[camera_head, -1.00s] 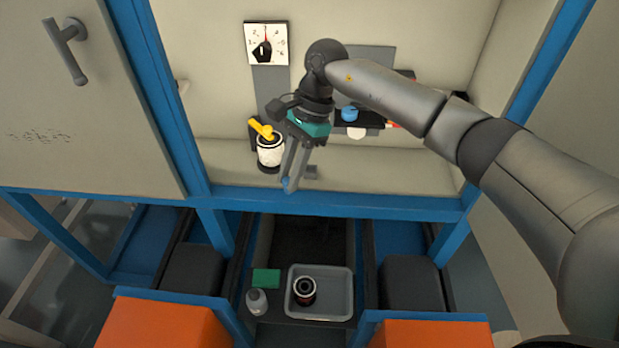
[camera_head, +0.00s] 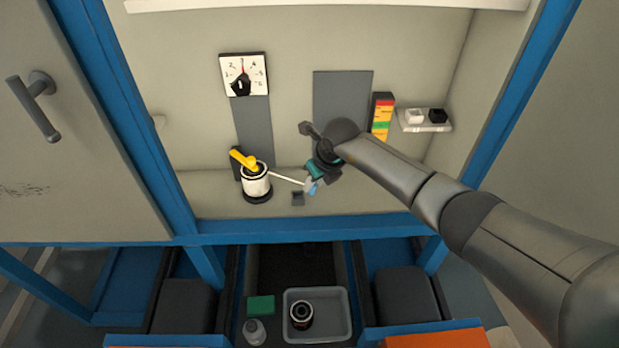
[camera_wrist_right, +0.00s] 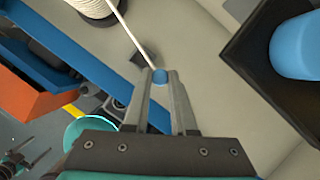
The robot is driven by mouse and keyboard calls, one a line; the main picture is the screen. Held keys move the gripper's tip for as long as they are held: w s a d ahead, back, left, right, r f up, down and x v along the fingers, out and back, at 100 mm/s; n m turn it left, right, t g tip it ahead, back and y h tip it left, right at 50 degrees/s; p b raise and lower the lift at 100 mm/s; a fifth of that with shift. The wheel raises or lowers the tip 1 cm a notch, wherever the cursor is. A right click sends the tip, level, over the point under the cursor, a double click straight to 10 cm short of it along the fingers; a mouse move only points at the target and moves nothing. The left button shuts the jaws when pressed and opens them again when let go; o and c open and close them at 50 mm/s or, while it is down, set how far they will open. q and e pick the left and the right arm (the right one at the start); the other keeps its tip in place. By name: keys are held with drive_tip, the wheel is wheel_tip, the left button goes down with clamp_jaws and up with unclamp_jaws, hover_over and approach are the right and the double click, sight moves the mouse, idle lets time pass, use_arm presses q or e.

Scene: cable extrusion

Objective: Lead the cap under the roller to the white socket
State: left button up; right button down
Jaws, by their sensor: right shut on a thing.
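My right gripper (camera_head: 312,187) is low over the pale ledge, right of the white spool (camera_head: 256,181). In the right wrist view its fingers are shut on the blue cap (camera_wrist_right: 160,76). A white cable (camera_head: 287,177) runs taut from the spool to the cap. In the right wrist view, a blue rounded piece (camera_wrist_right: 296,46) in a dark frame (camera_wrist_right: 257,50) looks like the roller; my arm hides that spot in the head view. The white socket (camera_head: 415,115) sits on a small shelf at the right, beside a black one (camera_head: 438,115).
A small grey block (camera_head: 298,198) stands on the ledge under the cable. A dial (camera_head: 243,75) and a coloured label strip (camera_head: 382,117) are on the back wall. A grey tray (camera_head: 328,334) holds a dark-rimmed cup below.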

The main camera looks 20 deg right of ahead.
drive_tip(key=shift+d+f, duration=0.1)
drive_tip(key=shift+d, duration=0.35)
drive_tip(key=shift+s+d, duration=0.6)
drive_tip(key=shift+d, duration=1.8)
drive_tip(key=shift+s+d, duration=0.65)
drive_tip(key=shift+d, duration=1.8)
drive_tip(key=shift+s+d, duration=0.6)
drive_tip(key=shift+d, duration=1.8)
